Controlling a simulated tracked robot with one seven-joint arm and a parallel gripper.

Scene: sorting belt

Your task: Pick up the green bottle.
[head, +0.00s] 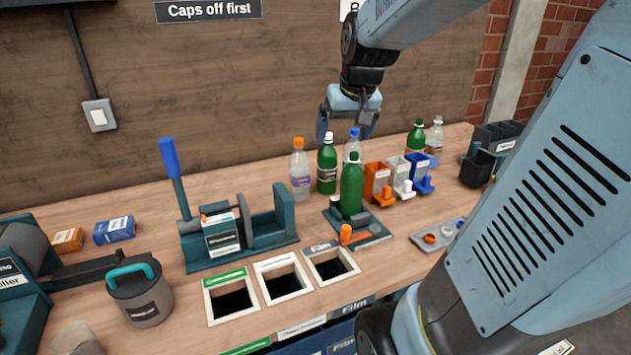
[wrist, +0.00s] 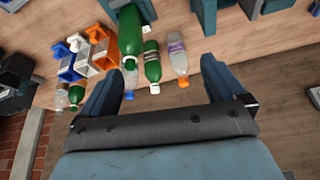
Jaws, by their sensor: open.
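A green bottle (head: 327,170) with a white cap and dark label stands on the bench between two clear bottles. A second, plain green bottle (head: 351,190) stands nearer on a teal fixture, and a third green bottle (head: 417,141) with a label stands farther right. My gripper (head: 348,127) is open and empty, in the air above and behind the bottles. In the wrist view, the white-capped green bottle (wrist: 152,64) lies between the lines of my open fingers (wrist: 161,70), apart from them. The plain one (wrist: 130,42) shows beyond.
A clear bottle with an orange cap (head: 299,175) and one with a blue cap (head: 353,148) flank the white-capped bottle. Orange, white and blue holders (head: 402,175) stand to the right. Framed openings (head: 281,279) line the front. Bare bench lies left of the orange-capped bottle.

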